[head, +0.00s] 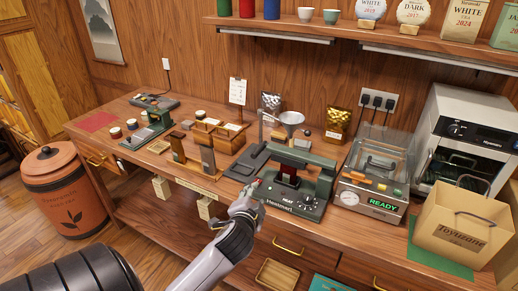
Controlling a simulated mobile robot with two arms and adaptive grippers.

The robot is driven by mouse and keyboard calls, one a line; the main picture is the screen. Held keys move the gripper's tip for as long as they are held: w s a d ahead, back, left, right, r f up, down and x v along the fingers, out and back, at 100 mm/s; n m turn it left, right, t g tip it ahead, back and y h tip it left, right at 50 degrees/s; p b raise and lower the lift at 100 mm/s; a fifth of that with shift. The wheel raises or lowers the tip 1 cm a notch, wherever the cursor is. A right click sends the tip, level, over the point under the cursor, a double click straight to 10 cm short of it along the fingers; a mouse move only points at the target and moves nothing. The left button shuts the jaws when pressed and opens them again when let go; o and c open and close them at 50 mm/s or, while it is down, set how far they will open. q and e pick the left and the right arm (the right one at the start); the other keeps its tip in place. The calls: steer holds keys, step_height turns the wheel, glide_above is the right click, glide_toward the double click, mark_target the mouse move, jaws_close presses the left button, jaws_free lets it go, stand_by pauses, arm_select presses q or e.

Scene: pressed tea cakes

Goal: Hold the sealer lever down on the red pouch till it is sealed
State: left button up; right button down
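The sealer (312,207) is a dark green machine marked "HEAT" on the front of the table. Its dark lever bar (318,164) runs across the top. A dark red piece, seemingly the red pouch (289,170), shows at the middle of the sealer under the bar; its edges are hard to make out. My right gripper is out of view.
A glass-lidded machine showing "READY" (382,205) stands right of the sealer, with a paper bag (460,228) beyond it. A wooden rack (205,155) and a small scale-like device (147,134) stand to the left.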

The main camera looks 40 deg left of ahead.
arm_select(q)
steer(key=y, duration=0.1)
glide_toward(258, 154)
steer(key=s+d, duration=0.2)
steer(key=s, duration=0.2)
steer(key=shift+t, duration=0.5)
steer(key=p+x, duration=0.3)
steer(key=x, duration=1.3)
steer(key=shift+w+a+r, duration=0.1)
steer(key=shift+w+a, duration=0.2)
steer(key=shift+w, duration=0.05)
jaws_close()
